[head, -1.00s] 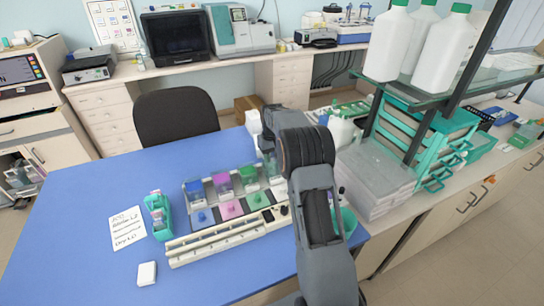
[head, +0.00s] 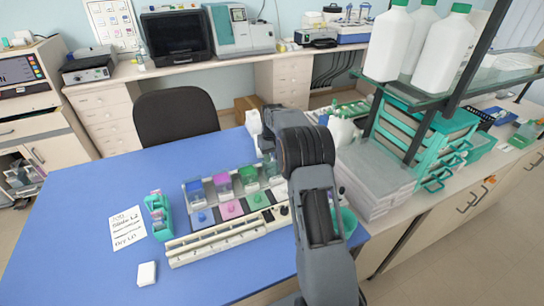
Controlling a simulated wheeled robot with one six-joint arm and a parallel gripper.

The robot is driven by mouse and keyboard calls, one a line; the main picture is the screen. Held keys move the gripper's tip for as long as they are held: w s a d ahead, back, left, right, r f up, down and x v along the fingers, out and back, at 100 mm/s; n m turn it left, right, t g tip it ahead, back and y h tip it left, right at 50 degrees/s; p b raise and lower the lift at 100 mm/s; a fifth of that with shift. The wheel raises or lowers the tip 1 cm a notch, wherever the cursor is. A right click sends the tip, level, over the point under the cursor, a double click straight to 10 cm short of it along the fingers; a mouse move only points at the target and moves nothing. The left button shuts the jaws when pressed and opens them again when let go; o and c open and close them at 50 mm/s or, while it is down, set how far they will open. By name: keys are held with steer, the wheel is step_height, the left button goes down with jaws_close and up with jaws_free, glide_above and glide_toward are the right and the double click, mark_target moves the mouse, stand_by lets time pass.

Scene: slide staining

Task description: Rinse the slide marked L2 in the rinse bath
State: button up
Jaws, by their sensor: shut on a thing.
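My gripper (head: 269,160) is at the back right end of the staining station (head: 215,240), partly hidden by my own arm. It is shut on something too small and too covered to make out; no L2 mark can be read. The station has a row of clear jars: one blue-purple (head: 195,190), one magenta (head: 223,184), one green (head: 249,175). The gripper is just right of the green jar, over the row's right end. The rinse bath cannot be told apart there, nor whether the held thing is in liquid.
A teal bowl (head: 347,222) is partly behind my arm. Stacked clear boxes (head: 375,180) stand right. The blue table (head: 90,200) is clear at far left.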

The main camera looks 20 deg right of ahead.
step_height(320, 180, up, 10)
steer(key=p, duration=0.7)
steer(key=shift+f, duration=0.15)
